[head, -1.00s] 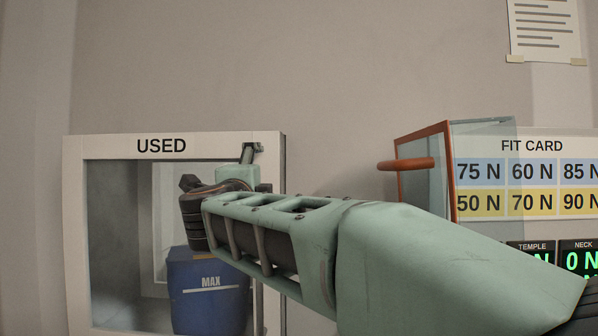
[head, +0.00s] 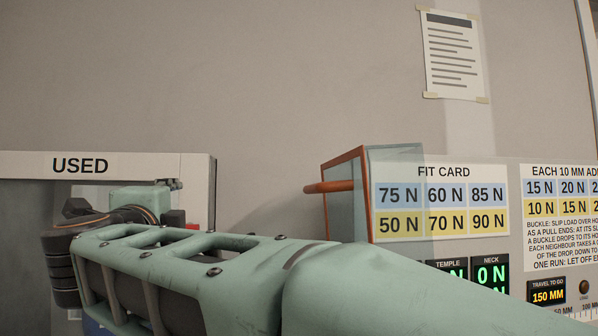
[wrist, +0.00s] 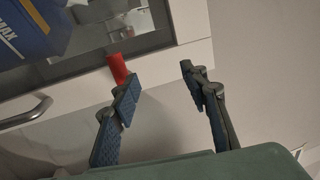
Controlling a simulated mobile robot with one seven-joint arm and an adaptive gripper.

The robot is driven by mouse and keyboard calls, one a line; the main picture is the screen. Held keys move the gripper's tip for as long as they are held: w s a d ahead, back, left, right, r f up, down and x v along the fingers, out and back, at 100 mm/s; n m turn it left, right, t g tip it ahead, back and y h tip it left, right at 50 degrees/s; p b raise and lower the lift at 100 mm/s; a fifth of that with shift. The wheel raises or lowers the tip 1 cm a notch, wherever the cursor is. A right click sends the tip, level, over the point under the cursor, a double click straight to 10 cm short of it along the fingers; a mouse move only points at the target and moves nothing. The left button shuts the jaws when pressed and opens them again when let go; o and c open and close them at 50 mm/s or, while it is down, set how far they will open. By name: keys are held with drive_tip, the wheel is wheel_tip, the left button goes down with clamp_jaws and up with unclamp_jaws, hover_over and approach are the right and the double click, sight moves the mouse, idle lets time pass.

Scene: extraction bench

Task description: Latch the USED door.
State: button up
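The USED door is a white frame (head: 120,166) around a window at the left of the head view, partly hidden by my arm. In the wrist view its frame (wrist: 195,25) runs along the top. A red piece (wrist: 118,68), perhaps the latch grip, stands out from the frame; a bit of red (head: 193,227) also shows behind my arm in the head view. My gripper (wrist: 160,85) is open, its fingers apart. The left fingertip overlaps the red piece in view; I cannot tell whether they touch. Nothing is seen held between the fingers.
A blue MAX bin (wrist: 30,30) shows behind the window. A curved metal handle (wrist: 28,115) is at the left of the wrist view. To the right stand an open-looking clear panel with an orange frame and peg (head: 328,187) and the FIT CARD (head: 440,205).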

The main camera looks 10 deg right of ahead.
drive_tip(key=shift+s+d+f+b, duration=0.1)
drive_tip(key=shift+s+d+b, duration=0.1)
drive_tip(key=shift+s, duration=1.05)
drive_tip(key=shift+s+d+f+b, duration=0.1)
drive_tip(key=shift+s+d+b, duration=0.1)
drive_tip(key=shift+s, duration=1.05)
drive_tip(key=shift+w+f, duration=0.1)
